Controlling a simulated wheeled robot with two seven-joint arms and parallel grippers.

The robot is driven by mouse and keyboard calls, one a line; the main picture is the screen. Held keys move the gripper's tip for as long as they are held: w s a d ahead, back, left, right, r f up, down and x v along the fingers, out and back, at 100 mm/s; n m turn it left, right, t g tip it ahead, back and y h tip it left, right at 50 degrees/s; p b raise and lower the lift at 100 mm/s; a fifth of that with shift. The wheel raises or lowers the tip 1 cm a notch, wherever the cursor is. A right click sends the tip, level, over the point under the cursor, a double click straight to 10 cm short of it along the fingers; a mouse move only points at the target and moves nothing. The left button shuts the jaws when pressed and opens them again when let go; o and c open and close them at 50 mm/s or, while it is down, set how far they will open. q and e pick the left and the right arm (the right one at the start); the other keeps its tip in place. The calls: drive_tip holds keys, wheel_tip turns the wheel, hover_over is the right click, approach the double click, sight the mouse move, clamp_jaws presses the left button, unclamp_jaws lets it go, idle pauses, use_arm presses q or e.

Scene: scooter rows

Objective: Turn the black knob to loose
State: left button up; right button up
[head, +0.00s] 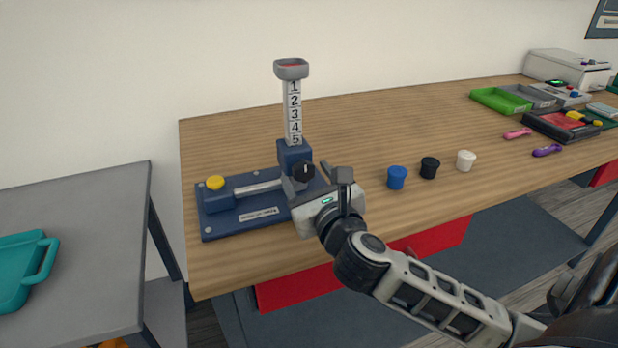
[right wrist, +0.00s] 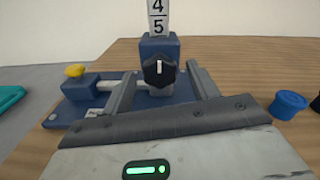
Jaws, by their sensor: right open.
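The black knob (head: 304,171) is on the front of the blue block at the foot of the upright numbered column (head: 293,110). In the right wrist view the knob (right wrist: 159,70) faces me, with its white mark pointing about straight up. My right gripper (head: 309,180) is open at the knob. In the right wrist view its two fingers stand apart, one on each side of the knob, with a visible gap on both sides. The knob is not gripped. The fixture's blue base (head: 225,222) lies flat on the table. My left gripper is not in view.
A yellow knob (head: 215,182) sits at the base's left end. Blue (head: 397,177), black (head: 429,167) and white (head: 466,160) caps stand to the right on the wooden table (head: 400,130). Trays and a printer are farther right. A grey table (head: 100,230) with a teal tray is left.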

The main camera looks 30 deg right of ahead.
drive_tip(key=c, duration=1)
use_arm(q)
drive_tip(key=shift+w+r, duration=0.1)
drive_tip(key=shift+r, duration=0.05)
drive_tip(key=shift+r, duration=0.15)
